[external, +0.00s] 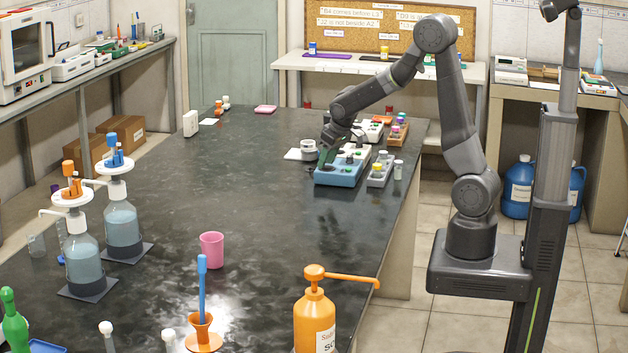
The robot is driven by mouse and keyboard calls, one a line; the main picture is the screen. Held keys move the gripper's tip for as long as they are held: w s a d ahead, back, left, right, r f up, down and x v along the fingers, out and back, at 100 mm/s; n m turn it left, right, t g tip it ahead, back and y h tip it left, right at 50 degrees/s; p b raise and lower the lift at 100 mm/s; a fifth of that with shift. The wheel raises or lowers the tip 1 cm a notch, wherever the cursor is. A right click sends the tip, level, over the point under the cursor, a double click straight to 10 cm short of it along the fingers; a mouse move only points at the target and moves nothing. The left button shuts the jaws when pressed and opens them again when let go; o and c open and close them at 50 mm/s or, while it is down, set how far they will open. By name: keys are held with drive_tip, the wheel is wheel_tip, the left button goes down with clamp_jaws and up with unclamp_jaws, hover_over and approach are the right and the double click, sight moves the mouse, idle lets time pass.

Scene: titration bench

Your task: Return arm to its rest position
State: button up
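My arm reaches from its base at the right over the dark bench (190,230). It bends down so that my gripper (328,160) is low over the far right part of the bench. The gripper is at the left end of a blue tray-like block (342,176), close to or touching it. The fingers are small and dark here, and I cannot tell whether they are open or shut or hold anything.
Beside the blue block are a grey rack (380,172) and a small vial (398,170). Nearer stand a pink cup (212,249), an orange pump bottle (315,318) and two dispenser bottles (122,225). The middle of the bench is clear.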

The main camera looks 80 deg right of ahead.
drive_tip(key=shift+n, duration=0.4)
drive_tip(key=w+a+f, duration=0.1)
drive_tip(key=w+a, duration=0.1)
drive_tip(key=a, duration=0.4)
drive_tip(key=w+a, duration=0.3)
drive_tip(key=a, duration=0.3)
drive_tip(key=w+a+f, duration=0.1)
drive_tip(key=w+a, duration=0.2)
drive_tip(key=a, duration=0.2)
drive_tip(key=shift+w+a+f, duration=0.15)
drive_tip(key=shift+a+f, duration=0.2)
drive_tip(key=shift+a, duration=0.05)
